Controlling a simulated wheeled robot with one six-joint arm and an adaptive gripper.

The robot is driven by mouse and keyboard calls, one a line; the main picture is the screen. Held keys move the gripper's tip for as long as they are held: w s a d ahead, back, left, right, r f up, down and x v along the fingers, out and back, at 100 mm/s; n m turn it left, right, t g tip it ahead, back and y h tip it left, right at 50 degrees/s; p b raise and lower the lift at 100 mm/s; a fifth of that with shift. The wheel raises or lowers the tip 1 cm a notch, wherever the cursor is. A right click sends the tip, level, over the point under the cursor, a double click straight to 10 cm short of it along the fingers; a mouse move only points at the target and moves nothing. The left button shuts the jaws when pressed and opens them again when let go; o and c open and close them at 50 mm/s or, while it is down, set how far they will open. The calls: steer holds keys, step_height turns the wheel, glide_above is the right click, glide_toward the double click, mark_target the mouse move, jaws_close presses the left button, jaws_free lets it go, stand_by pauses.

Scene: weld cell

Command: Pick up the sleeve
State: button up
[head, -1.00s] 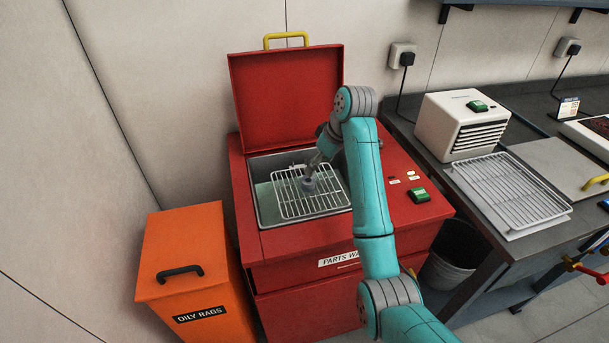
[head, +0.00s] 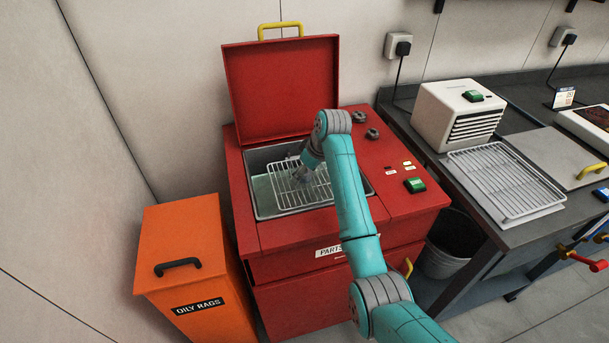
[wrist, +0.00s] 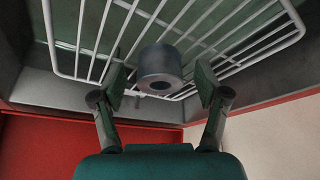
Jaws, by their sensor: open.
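The sleeve (wrist: 160,68) is a short grey metal cylinder with a hole in its end. In the wrist view it sits at the wire rack (wrist: 85,38) in the parts washer, between the two fingers of my gripper (wrist: 165,88). The fingers are spread, with a gap on each side of the sleeve. In the head view my gripper (head: 303,174) reaches down into the washer basin over the rack. My arm and gripper hide the sleeve there.
The red parts washer (head: 277,237) has its lid (head: 283,88) raised behind the basin. An orange oily rags bin (head: 185,250) stands at left. At right, a bench carries a white vented box (head: 458,115) and another wire rack (head: 507,180).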

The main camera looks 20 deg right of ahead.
jaws_close()
steer(key=shift+r, duration=0.1)
